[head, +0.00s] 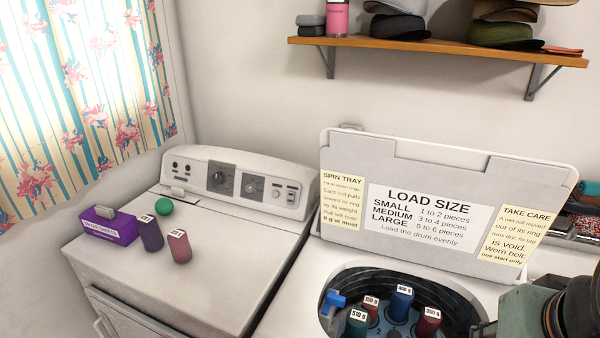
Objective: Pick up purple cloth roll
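The purple cloth roll (151,234) stands on the left part of the white machine top (222,268). It is a dark purple cylinder with a small white label near its top, too small to read. It stands close to the right end of a brighter purple box (106,228); I cannot tell if they touch. A pink roll (180,246) stands just to its right and nearer to me. Part of what looks like my arm shows at the lower right corner, far from the purple roll. My gripper's fingertips are not visible.
A green ball (163,206) lies behind the rolls, before the control panel (236,184). The open tub (344,279) at right holds several labelled rolls, including a blue one (402,301), and a blue object (335,300). The raised lid (450,156) stands behind it. The machine top's middle is clear.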

